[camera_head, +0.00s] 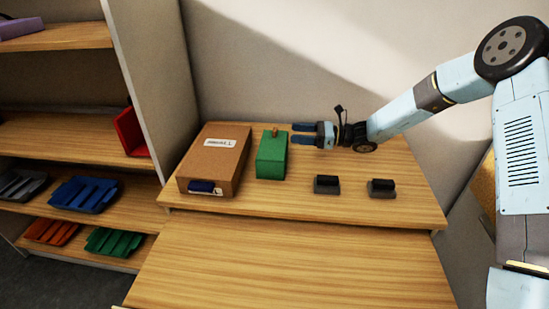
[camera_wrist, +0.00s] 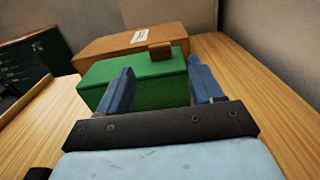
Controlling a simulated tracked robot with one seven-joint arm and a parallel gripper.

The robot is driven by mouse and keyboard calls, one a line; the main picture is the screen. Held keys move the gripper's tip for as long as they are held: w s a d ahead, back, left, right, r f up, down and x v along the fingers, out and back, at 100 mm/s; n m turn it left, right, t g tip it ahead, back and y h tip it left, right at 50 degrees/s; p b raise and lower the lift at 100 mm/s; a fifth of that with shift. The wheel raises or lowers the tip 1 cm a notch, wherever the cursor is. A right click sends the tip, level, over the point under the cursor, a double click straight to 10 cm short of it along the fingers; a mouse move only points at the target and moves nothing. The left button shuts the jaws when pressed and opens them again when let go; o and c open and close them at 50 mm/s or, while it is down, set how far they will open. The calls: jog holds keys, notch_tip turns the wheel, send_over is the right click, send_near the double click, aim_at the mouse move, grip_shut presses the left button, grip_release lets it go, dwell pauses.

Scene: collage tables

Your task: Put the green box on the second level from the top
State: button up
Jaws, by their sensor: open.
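The green box (camera_head: 271,158) stands on the upper step of the wooden table, just right of a brown cardboard box. It has a small brown block (camera_head: 275,132) on its top, and it also shows in the wrist view (camera_wrist: 140,75). My gripper (camera_head: 297,133) is open and empty, just right of the green box, with its blue fingers pointing left towards it. In the wrist view, the fingers (camera_wrist: 159,88) stand apart with the green box in front of and partly between them; I cannot tell whether they touch it. The shelf unit (camera_head: 70,38) is at the left.
The brown cardboard box (camera_head: 215,160) with white labels lies left of the green box. Two small black objects (camera_head: 327,184) (camera_head: 382,188) stand near the step's front edge. The shelves hold a purple item (camera_head: 20,27), a red item (camera_head: 131,131) and several trays. The lower tabletop (camera_head: 290,262) is clear.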

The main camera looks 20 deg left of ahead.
aim_at(277, 131)
jog(key=shift+x, duration=4.15)
jog(key=shift+w, duration=0.15)
jog(key=shift+c, duration=0.2)
grip_shut()
